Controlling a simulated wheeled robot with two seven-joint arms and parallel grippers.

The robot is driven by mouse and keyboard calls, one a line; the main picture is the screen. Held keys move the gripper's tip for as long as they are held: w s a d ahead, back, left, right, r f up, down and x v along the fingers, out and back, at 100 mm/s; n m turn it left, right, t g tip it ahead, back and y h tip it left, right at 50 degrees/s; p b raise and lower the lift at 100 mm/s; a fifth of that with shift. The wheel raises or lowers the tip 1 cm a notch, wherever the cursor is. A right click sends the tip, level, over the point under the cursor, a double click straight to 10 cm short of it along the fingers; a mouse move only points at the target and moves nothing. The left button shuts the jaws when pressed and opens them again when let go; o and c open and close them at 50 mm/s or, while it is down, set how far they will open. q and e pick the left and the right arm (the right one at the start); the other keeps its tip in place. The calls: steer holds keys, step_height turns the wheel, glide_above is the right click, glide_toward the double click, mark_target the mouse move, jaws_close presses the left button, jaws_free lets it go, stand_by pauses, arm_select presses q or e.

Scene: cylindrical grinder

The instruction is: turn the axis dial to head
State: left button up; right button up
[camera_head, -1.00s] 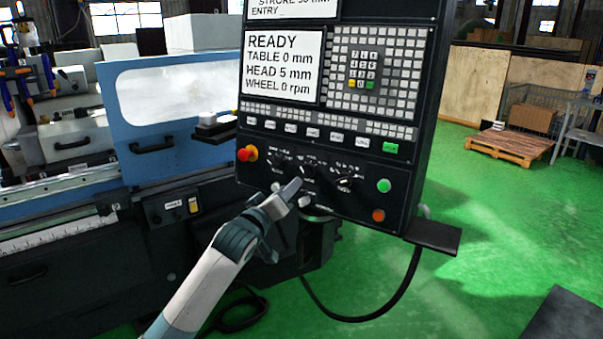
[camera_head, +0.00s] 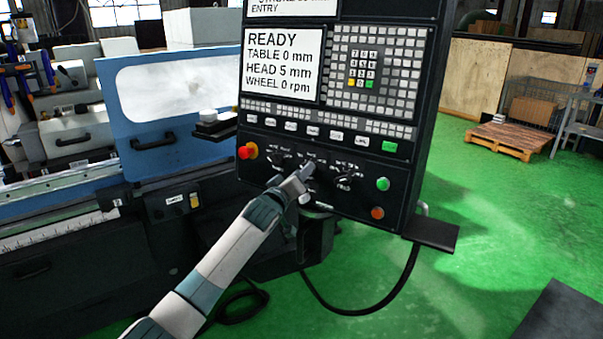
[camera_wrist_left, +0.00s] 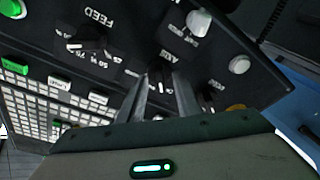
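The axis dial (camera_head: 311,162) is the middle of three dark dials low on the control panel. In the left wrist view the dial's dark knob (camera_wrist_left: 160,73) sits under the partly visible label "AXIS"; its pointer setting cannot be read. My left gripper (camera_head: 303,175) reaches up to this dial from the lower left. In the left wrist view its two fingers (camera_wrist_left: 162,88) stand apart, with the knob between their tips; whether they touch it I cannot tell. My right gripper is not in view.
The feed dial (camera_head: 345,173) is to the right and another dial (camera_head: 278,157) to the left. A red emergency knob (camera_head: 247,151), a green button (camera_head: 383,184) and an orange button (camera_head: 377,213) are close by. The screen (camera_head: 283,66) reads READY. A shelf (camera_head: 430,232) juts out below.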

arm_select(q)
steer(key=shift+c, duration=0.7)
jaws_close()
steer(key=shift+m, duration=0.5)
steer(key=m+h, duration=0.1)
steer(key=m, duration=0.2)
steer(key=shift+a+b, duration=0.15)
steer(key=shift+b, duration=0.25)
steer(key=m, duration=0.2)
steer(key=m+h, duration=0.1)
steer(key=m, duration=0.1)
steer(key=shift+w+g+h, duration=0.1)
steer(key=shift+g+h, duration=0.2)
steer(key=m+h, duration=0.1)
steer(key=m, duration=0.3)
steer(key=shift+a+r+m+g, duration=0.1)
steer(key=shift+m+g, duration=0.3)
steer(key=m+g+h+p, duration=0.1)
steer(key=m, duration=0.5)
steer(key=shift+p, duration=0.3)
steer(key=shift+m, duration=0.3)
